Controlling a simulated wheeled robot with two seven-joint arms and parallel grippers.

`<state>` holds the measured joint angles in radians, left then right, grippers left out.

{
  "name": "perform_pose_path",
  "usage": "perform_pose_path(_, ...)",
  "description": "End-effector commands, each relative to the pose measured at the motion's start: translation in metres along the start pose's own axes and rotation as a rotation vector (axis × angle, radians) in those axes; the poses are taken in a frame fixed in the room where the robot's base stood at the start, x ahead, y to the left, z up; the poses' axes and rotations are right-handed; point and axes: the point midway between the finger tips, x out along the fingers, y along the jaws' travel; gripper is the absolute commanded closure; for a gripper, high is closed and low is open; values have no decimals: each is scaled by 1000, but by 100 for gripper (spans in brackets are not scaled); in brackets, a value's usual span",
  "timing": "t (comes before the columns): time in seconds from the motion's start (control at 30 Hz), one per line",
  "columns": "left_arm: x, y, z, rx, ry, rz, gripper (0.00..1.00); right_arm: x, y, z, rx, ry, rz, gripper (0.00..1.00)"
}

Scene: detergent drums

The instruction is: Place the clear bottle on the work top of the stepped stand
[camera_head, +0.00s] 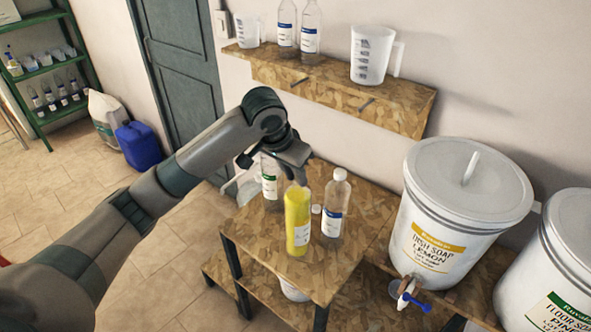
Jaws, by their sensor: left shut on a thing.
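The clear bottle (297,222), filled with yellow liquid and with a white label, is upright at the middle of the stepped stand's work top (300,275). My left gripper (297,178) is over its neck, shut on it; the fingers hide the neck and mouth. The bottle's base is at or very close to the work top; I cannot tell whether it touches. My right gripper is not in view.
A capped bottle with a blue label (333,207) stands just right, a loose white cap (316,209) between. A green-labelled bottle (269,185) is behind left. The dish soap drum (440,220) stands right. A wall shelf (340,92) holds jugs and bottles. The work top's front is clear.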

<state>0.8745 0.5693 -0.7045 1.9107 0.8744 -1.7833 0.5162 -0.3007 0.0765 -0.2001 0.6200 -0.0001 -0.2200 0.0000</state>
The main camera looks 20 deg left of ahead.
Motion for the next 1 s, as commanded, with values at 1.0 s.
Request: perform_pose_path(1.0,30,0,12,0,0,1,61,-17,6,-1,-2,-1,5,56)
